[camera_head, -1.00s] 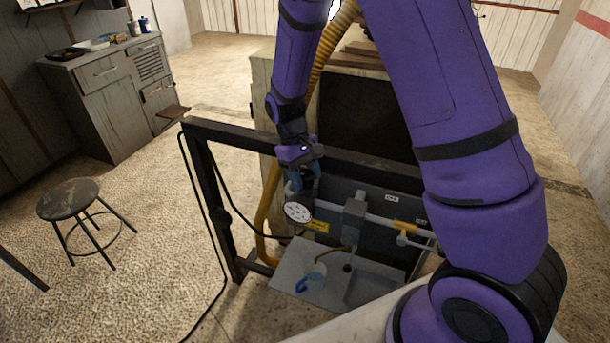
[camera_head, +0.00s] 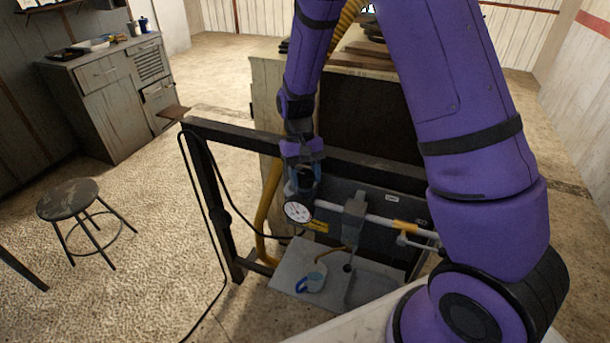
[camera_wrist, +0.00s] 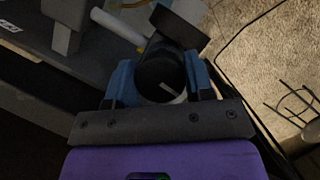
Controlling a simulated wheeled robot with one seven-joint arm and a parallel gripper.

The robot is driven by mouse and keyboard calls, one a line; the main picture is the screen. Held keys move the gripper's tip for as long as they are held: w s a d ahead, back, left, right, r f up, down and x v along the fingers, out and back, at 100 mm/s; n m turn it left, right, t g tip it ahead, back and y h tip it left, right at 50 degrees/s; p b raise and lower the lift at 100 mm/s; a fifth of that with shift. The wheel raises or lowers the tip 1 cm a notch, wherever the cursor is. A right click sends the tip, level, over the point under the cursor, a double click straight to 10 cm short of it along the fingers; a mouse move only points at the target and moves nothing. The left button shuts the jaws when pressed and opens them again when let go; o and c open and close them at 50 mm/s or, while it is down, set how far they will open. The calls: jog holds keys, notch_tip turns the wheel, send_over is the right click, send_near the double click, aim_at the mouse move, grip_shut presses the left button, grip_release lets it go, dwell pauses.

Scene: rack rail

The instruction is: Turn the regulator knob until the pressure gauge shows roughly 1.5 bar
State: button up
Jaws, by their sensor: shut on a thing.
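The pressure gauge (camera_head: 298,212) has a round white face and sits at the left end of the pipe on the rack. Its needle is too small to read. My gripper (camera_head: 303,180) points down just above and behind the gauge. In the wrist view my gripper (camera_wrist: 160,88) has a blue finger on each side of the round black regulator knob (camera_wrist: 160,75), which bears a pale line pointing to the lower right. The fingers are shut on the knob. The gauge's dark back (camera_wrist: 182,27) shows just beyond the knob.
A grey block (camera_head: 354,212) sits on the pipe right of the gauge, with a yellow-handled valve (camera_head: 405,226) further right. The dark rack frame (camera_head: 215,205) and a stool (camera_head: 68,198) stand left.

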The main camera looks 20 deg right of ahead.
jog(key=o, duration=0.9)
jog(key=v, duration=1)
jog(key=shift+r, duration=0.4)
jog(key=shift+w, duration=0.15)
